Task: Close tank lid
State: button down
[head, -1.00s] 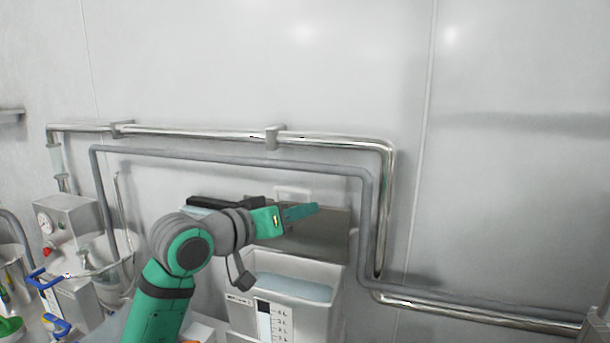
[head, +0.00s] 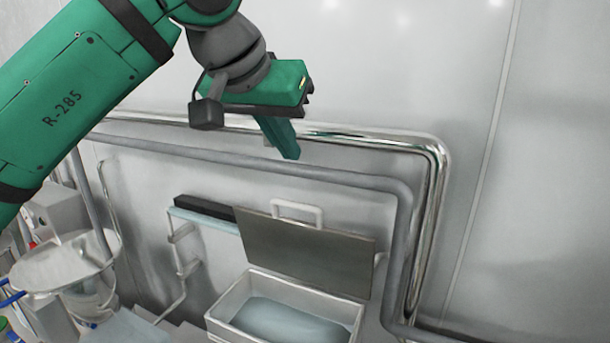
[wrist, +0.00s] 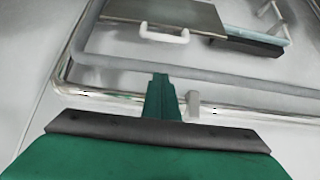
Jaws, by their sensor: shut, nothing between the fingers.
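The tank (head: 228,322) stands against the wall at the lower middle of the head view, with pale liquid (head: 290,322) inside. Its grey lid (head: 305,250) stands raised at the back, so the tank is open. A white handle (head: 297,211) sits at the lid's upper edge. In the wrist view the lid (wrist: 180,14) and its handle (wrist: 164,33) show at the top. My gripper (head: 290,155) is shut and empty, pointing down, above the lid and apart from it. Its fingers also show in the wrist view (wrist: 161,78).
Steel and grey pipes (head: 430,170) run along the wall above the tank and down its right side. A black bar with a pale blue strip (head: 205,215) lies left of the lid. A round steel vessel (head: 62,262) stands at left.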

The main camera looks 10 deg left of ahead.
jog(key=x, duration=0.3)
jog(key=s+f+x, duration=0.1)
jog(key=x, duration=0.5)
jog(key=shift+s+a+f, duration=0.15)
jog(key=shift+s+f, duration=0.05)
jog(key=shift+s, duration=0.15)
jog(key=shift+s+a+f, duration=0.1)
jog(key=shift+s+f, duration=0.25)
jog(key=shift+s, duration=0.3)
jog(key=shift+s+a, duration=0.1)
jog(key=shift+a, duration=0.05)
